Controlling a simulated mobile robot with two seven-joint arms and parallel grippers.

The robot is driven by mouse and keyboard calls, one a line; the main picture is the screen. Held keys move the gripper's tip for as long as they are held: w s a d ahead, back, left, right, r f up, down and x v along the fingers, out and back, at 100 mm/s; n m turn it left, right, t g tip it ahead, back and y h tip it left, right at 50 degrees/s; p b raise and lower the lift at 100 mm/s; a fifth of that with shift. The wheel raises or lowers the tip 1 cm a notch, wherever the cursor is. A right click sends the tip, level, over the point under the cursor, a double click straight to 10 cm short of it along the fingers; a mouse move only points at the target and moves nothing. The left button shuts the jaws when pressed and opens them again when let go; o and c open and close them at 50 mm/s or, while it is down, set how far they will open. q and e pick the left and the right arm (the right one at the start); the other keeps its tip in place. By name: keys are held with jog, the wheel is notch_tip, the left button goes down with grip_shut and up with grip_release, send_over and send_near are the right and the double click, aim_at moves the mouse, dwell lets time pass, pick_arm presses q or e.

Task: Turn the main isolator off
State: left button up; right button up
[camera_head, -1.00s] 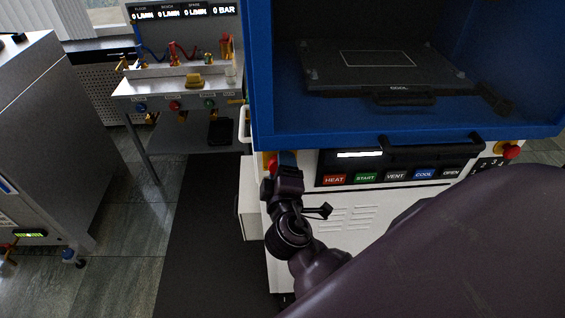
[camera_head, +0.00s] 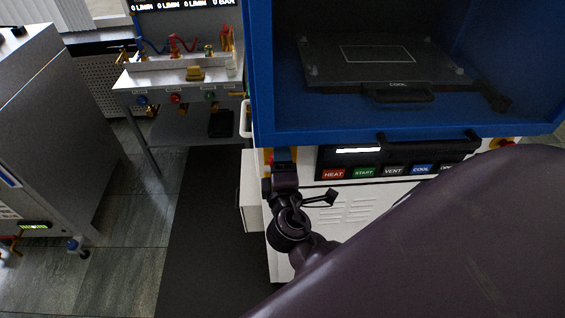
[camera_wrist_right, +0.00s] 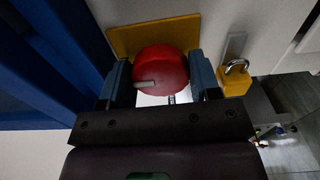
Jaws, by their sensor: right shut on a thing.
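The main isolator is a round red knob (camera_wrist_right: 160,68) with a pale pointer mark, on a yellow plate (camera_wrist_right: 122,38) in the right wrist view. The mark lies about level, at the knob's left side. My right gripper (camera_wrist_right: 161,77) is shut on the knob, one finger on each side. In the head view the right gripper (camera_head: 284,160) is at the press's front left corner, below the blue housing (camera_head: 352,137), and hides the knob. My left gripper is not in view.
A yellow padlock (camera_wrist_right: 235,82) hangs close to the right finger in the wrist view. The press panel (camera_head: 400,162) with labelled buttons is right of the gripper. My right arm covers the lower right. A bench (camera_head: 165,80) with valves stands back left.

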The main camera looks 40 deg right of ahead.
jog(key=o, duration=0.9)
jog(key=shift+c, duration=0.2)
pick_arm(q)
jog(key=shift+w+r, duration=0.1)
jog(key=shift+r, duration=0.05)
pick_arm(e)
jog(key=shift+o, duration=0.2)
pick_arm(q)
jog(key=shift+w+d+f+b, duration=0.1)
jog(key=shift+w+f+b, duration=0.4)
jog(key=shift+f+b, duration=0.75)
pick_arm(e)
jog(key=v, duration=1)
jog(key=shift+s+b, duration=0.3)
jog(key=shift+s, duration=0.05)
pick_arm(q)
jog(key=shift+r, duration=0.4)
pick_arm(e)
jog(key=shift+a, duration=0.2)
